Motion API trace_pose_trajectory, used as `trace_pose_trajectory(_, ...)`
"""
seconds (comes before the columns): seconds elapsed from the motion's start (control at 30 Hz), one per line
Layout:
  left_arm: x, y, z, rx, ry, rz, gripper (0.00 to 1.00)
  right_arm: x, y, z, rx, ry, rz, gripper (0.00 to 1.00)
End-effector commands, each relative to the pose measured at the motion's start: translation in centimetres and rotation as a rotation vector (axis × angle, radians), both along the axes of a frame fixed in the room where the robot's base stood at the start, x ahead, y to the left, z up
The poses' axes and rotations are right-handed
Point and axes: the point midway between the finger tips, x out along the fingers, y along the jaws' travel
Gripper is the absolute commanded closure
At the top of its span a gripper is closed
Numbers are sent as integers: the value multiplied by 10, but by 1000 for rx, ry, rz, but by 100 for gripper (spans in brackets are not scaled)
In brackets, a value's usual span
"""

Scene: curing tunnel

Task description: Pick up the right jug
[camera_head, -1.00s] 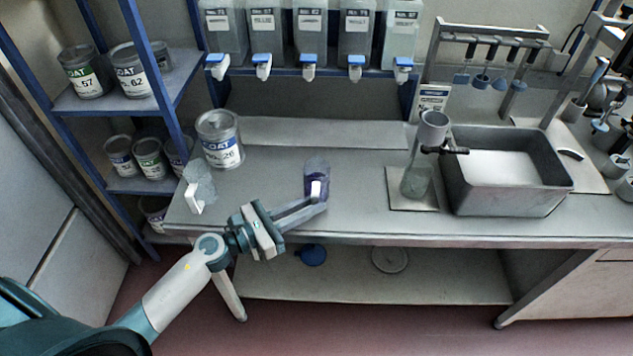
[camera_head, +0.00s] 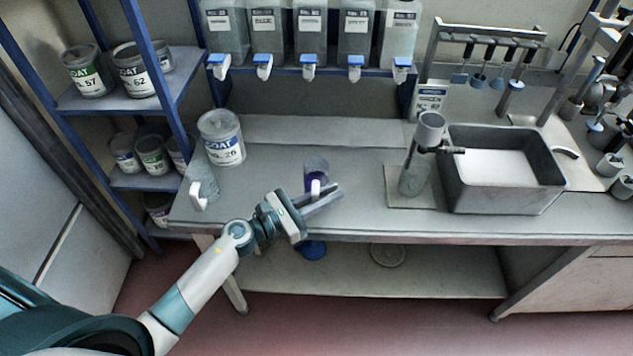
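The right jug (camera_head: 316,171) is a small clear jug with purple liquid. It stands upright on the bench near the front edge, its white handle towards me. My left gripper (camera_head: 339,192) is at the handle, in front of the jug. Its two fingers look parted and reach to the right past the handle; they hide its lower part. I cannot tell whether they touch it. The left jug (camera_head: 203,180) is clear with a white handle and stands at the bench's left end. My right gripper is not in view.
A large labelled can (camera_head: 221,138) stands behind the left jug. A grey basin (camera_head: 505,195) and a stand with a cylinder (camera_head: 412,170) are to the right. Dispensers with blue taps (camera_head: 309,60) hang above the back. The bench (camera_head: 360,205) between right jug and stand is clear.

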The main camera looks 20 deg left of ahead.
Motion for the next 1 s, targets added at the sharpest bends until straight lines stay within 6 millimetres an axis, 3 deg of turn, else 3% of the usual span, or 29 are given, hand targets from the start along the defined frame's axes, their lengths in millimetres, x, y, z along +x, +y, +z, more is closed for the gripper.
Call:
trace_pose_trajectory(0.47,1,-1,-1,0,0,0,86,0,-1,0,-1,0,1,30)
trace_pose_trajectory(0.57,1,-1,-1,0,0,0,100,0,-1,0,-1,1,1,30)
trace_pose_trajectory(1.0,1,-1,0,0,0,0,100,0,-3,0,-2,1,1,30)
